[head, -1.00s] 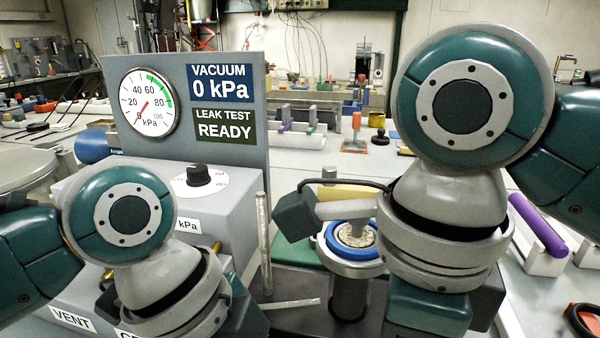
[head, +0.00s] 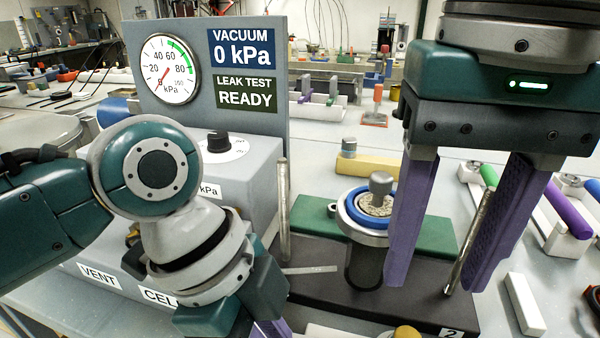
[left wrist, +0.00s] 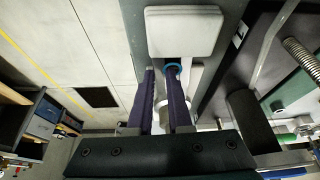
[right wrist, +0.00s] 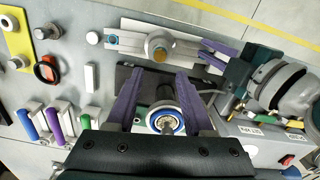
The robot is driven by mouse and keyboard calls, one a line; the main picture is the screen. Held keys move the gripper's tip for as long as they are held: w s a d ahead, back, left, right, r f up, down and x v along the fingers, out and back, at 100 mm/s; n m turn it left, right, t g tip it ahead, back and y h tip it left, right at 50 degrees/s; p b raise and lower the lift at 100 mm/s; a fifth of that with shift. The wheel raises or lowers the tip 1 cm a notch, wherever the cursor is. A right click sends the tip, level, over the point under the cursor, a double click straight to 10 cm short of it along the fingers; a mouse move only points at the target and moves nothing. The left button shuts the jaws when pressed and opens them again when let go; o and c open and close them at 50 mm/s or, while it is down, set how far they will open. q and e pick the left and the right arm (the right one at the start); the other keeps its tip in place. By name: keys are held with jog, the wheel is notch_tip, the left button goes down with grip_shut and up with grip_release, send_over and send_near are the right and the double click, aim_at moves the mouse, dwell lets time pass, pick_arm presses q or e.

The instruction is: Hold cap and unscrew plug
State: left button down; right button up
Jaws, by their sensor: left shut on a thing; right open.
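A dark cylinder (head: 363,268) stands on the dark base, topped by a blue ring (head: 352,208) around a speckled disc with a grey knob. The ring also shows in the right wrist view (right wrist: 151,121). A pale bar (right wrist: 130,48) carries a brass-topped round piece (right wrist: 159,46); which part is the cap or plug I cannot tell. My left gripper (right wrist: 204,52) is shut at the bar's right end; its exact grip is unclear, and the head view mostly hides its fingers. My right gripper (head: 432,285) is open and empty, fingers pointing down, right of the cylinder.
A gauge panel (head: 245,150) reading 0 kPa stands behind a grey box with a black dial (head: 218,142). A thin metal rod (head: 283,210) stands left of the cylinder, another (head: 463,250) near my right fingers. A white block (head: 525,305) lies right.

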jog(key=shift+f, duration=2.8)
jog(key=m, duration=0.5)
jog(key=shift+m, duration=1.1)
jog(key=m, duration=0.7)
